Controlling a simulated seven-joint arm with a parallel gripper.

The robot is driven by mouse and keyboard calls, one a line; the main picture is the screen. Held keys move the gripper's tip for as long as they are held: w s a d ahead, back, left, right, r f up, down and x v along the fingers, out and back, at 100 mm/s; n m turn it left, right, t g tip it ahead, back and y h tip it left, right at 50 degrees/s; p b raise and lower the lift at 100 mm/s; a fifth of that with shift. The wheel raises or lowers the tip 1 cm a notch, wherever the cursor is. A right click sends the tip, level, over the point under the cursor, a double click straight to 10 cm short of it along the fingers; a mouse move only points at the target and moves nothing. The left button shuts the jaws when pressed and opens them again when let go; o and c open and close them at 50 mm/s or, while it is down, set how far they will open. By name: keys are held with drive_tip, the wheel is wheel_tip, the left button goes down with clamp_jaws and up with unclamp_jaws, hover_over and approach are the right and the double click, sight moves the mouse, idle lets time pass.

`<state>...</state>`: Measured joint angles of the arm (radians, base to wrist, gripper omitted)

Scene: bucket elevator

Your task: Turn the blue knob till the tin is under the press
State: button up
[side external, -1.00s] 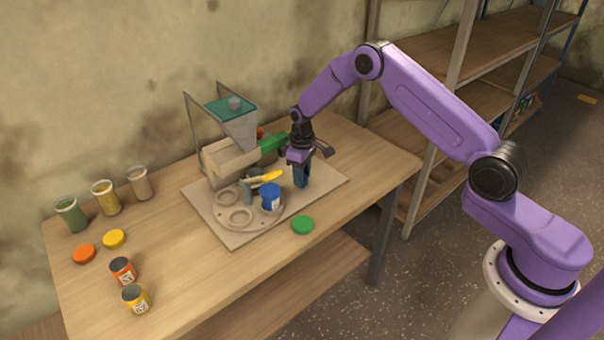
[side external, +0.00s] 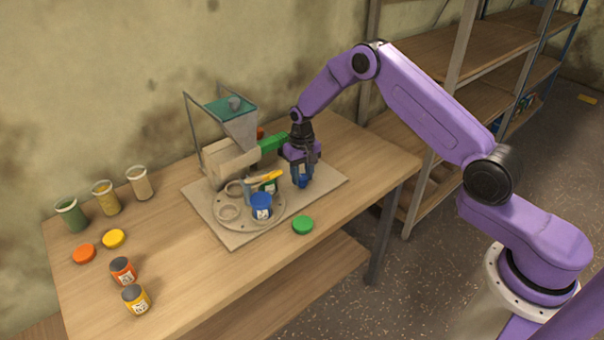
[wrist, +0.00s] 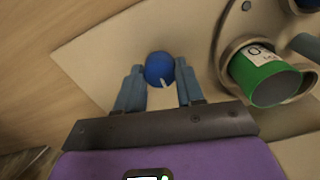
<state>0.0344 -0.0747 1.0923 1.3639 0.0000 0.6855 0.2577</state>
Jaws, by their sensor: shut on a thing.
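The blue knob (wrist: 160,68) sits between the two fingers of my gripper (wrist: 162,82) in the wrist view. My gripper (side external: 302,178) is shut on it at the right side of the base plate. A turntable (side external: 240,224) with ring seats carries a blue tin (side external: 262,208) at its front. A green tin (side external: 269,187) stands behind the blue tin, partly hidden by a yellow handle (side external: 266,176). The green tin also shows in its ring in the wrist view (wrist: 268,80). I cannot clearly make out the press head near the yellow handle.
A hopper (side external: 237,125) with a green block (side external: 272,142) stands behind the turntable. A green lid (side external: 302,225) lies in front of the plate. An orange tin (side external: 122,271), a yellow tin (side external: 135,299), lids and several jars stand at left.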

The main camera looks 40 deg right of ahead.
sight(302, 177)
idle(0.4)
drive_tip(key=o, duration=1)
drive_tip(key=shift+o, duration=0.2)
drive_tip(key=shift+r, duration=0.1)
wheel_tip(302, 177, up, 17)
drive_tip(key=shift+r, duration=0.15)
